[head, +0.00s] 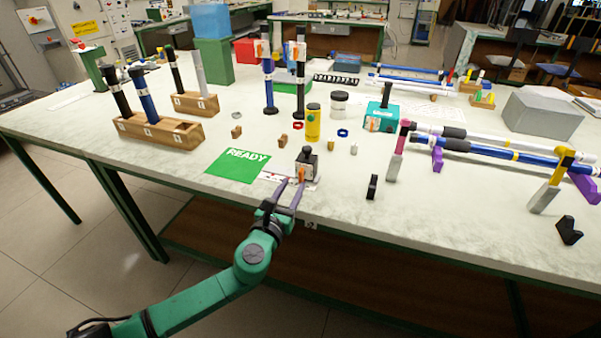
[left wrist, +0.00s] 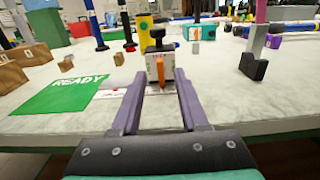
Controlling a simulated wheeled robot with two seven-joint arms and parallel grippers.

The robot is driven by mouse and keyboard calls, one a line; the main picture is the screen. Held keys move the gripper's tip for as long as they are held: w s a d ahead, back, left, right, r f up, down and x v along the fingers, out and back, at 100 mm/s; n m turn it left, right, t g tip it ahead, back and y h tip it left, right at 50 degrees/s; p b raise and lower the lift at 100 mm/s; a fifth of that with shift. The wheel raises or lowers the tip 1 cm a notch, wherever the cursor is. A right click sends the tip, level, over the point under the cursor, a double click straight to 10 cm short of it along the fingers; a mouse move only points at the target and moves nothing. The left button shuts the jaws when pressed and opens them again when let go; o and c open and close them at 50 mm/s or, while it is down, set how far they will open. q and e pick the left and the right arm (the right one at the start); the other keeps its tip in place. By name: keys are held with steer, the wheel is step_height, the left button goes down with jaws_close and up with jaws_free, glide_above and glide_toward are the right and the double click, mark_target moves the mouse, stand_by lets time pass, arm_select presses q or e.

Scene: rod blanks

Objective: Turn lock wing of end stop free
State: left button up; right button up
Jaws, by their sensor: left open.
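The end stop (head: 307,163) is a small block with a dark top knob and an orange lock wing (head: 300,174) on its near face. It stands near the front edge of the table, on a white marked strip. In the left wrist view the end stop (left wrist: 153,62) is straight ahead and its orange wing (left wrist: 160,72) points upright. My left gripper (head: 289,184) is open, its two purple fingers pointing at the end stop. In the left wrist view the fingers (left wrist: 160,85) lie to either side of the wing, with gaps between. I cannot tell whether they reach around it.
A green READY mat (head: 237,165) lies left of the end stop. A yellow cylinder (head: 313,123) stands behind it. A black bracket (head: 372,187) stands to the right. Wooden blocks (head: 160,131) hold rods at the left. Horizontal rods (head: 480,150) lie on supports at the right.

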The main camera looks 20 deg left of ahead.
mark_target(300, 173)
arm_select(q)
steer(key=w, duration=0.5)
steer(key=shift+w+d, duration=0.15)
steer(key=shift+w, duration=0.35)
jaws_close()
arm_select(e)
steer(key=shift+w+d+f, duration=0.1)
steer(key=shift+w+d, duration=0.35)
steer(key=shift+w, duration=0.2)
